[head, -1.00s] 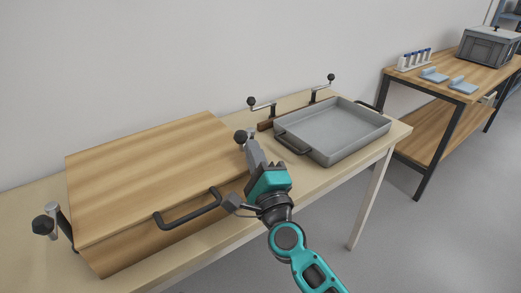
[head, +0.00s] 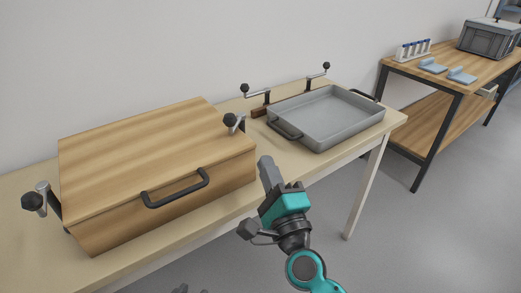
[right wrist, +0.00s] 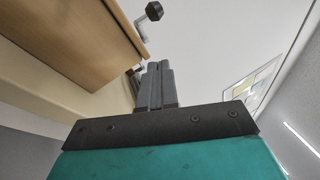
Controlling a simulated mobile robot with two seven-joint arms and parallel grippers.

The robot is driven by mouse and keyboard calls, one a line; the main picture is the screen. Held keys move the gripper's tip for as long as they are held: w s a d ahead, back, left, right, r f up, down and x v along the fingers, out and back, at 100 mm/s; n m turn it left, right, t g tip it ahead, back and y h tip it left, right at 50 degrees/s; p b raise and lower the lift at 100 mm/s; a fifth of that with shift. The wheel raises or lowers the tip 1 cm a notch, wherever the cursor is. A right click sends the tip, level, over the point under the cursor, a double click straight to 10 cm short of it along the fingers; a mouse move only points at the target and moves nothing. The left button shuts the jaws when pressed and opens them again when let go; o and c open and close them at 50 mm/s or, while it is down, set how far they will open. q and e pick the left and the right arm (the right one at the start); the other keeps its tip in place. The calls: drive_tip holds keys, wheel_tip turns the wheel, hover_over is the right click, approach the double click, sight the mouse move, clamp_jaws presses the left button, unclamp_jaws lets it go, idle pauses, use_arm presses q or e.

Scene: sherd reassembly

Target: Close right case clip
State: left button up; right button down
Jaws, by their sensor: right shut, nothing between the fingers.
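The wooden case (head: 140,155) stands on the table with its lid down and a black handle (head: 175,188) on its front. The right case clip (head: 232,122), a metal lever with a black knob, sits at the case's right end; its knob stands near lid height. It also shows in the right wrist view (right wrist: 153,12), beyond my fingers. My right gripper (head: 268,168) is shut and empty, in front of and right of the clip, apart from it. The left case clip (head: 40,198) is at the left end. A grey tip at the bottom edge may be my left gripper (head: 186,290).
A grey tray (head: 325,118) with black handles lies right of the case. Behind it are two crank-like clamps (head: 257,97) (head: 320,78). A second table at right holds a tube rack (head: 413,50), blue pieces (head: 448,71) and a grey crate (head: 488,40).

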use_arm(q)
drive_tip(key=shift+a+f, duration=0.1)
use_arm(e)
drive_tip(key=v, duration=0.4)
use_arm(q)
drive_tip(key=shift+c, duration=0.4)
